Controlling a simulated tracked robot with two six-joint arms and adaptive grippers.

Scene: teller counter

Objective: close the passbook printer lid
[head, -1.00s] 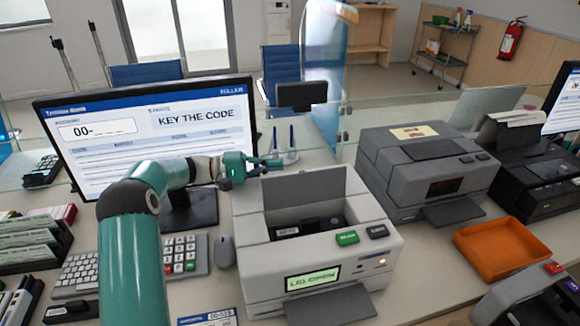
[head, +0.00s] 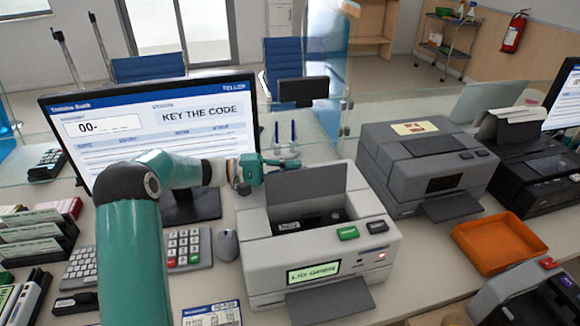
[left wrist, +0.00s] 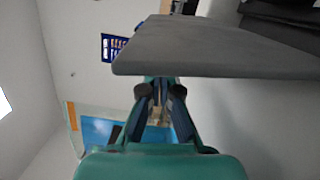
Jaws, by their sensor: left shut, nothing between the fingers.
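The passbook printer (head: 262,249) stands on the counter in the middle of the head view. Its grey lid (head: 306,190) is raised upright, and the dark opening shows in front of it. Its small screen (head: 313,273) reads LID OPEN. My left gripper (head: 283,163) is shut and empty, at the upper left edge of the lid, near its back side. In the left wrist view the fingers (left wrist: 158,98) lie just below the grey lid panel (left wrist: 215,48), close to it. I cannot tell whether they touch. My right gripper is not in view.
A monitor (head: 150,125) stands behind my left arm. A keypad (head: 187,247) and mouse (head: 228,245) lie left of the printer. A second grey machine (head: 400,190) and an orange tray (head: 499,246) are to the right. A glass screen runs behind.

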